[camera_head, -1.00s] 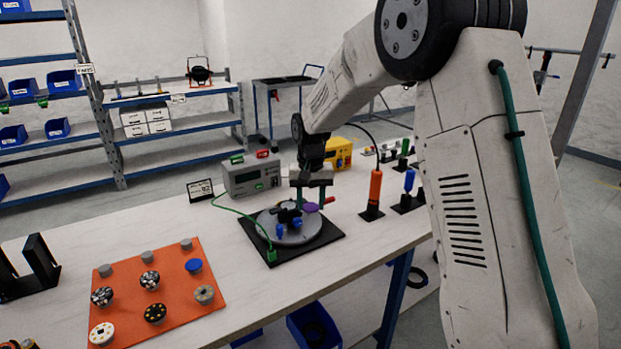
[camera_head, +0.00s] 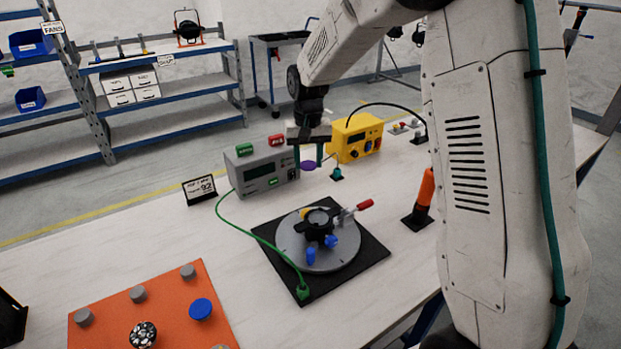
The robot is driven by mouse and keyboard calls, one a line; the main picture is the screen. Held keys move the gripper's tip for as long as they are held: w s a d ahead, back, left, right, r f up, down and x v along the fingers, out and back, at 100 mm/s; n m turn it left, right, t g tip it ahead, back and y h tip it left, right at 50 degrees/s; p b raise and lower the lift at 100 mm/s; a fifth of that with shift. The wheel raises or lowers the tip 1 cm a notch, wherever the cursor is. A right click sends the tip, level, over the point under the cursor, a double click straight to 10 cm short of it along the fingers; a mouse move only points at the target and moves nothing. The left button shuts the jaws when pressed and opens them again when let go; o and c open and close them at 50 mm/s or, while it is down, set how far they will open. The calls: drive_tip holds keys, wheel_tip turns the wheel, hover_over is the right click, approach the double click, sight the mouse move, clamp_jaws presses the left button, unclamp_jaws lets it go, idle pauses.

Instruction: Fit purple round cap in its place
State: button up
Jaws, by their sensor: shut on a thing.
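The purple round cap (camera_head: 308,166) is between the fingertips of my gripper (camera_head: 309,160), which is shut on it. The gripper points down and appears to hold the cap above the table, in front of the grey box and behind the round fixture. The grey disc fixture (camera_head: 290,244) lies on a black square base (camera_head: 370,262). It carries a dark round part (camera_head: 318,222), blue knobs (camera_head: 331,241), a yellow piece and a red-handled clamp (camera_head: 364,205). The fingers partly hide the cap.
A grey box with a display (camera_head: 262,176) and a yellow box (camera_head: 357,138) stand behind. A small teal piece (camera_head: 337,174) is right of the cap. An orange-handled tool (camera_head: 425,190) stands at right. An orange board (camera_head: 170,300) with round caps lies front left. A green cable (camera_head: 240,232) reaches the fixture.

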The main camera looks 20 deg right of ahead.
sight(320, 219)
drive_tip(key=s+n, duration=0.1)
drive_tip(key=s, duration=0.3)
drive_tip(key=s+a+n, duration=0.1)
drive_tip(key=s+n, duration=0.1)
drive_tip(key=s, duration=0.2)
drive_tip(key=s+a+n, duration=0.1)
drive_tip(key=s, duration=0.3)
drive_tip(key=shift+s+a+f+n, duration=0.2)
drive_tip(key=shift+f+n, duration=0.1)
drive_tip(key=shift+n, duration=0.1)
drive_tip(key=shift+s+f, duration=0.2)
drive_tip(key=shift+f, duration=2.65)
drive_tip(key=shift+s+f, duration=0.15)
drive_tip(key=shift+s, duration=0.1)
drive_tip(key=o, duration=0.6)
drive_tip(key=shift+o, duration=0.2)
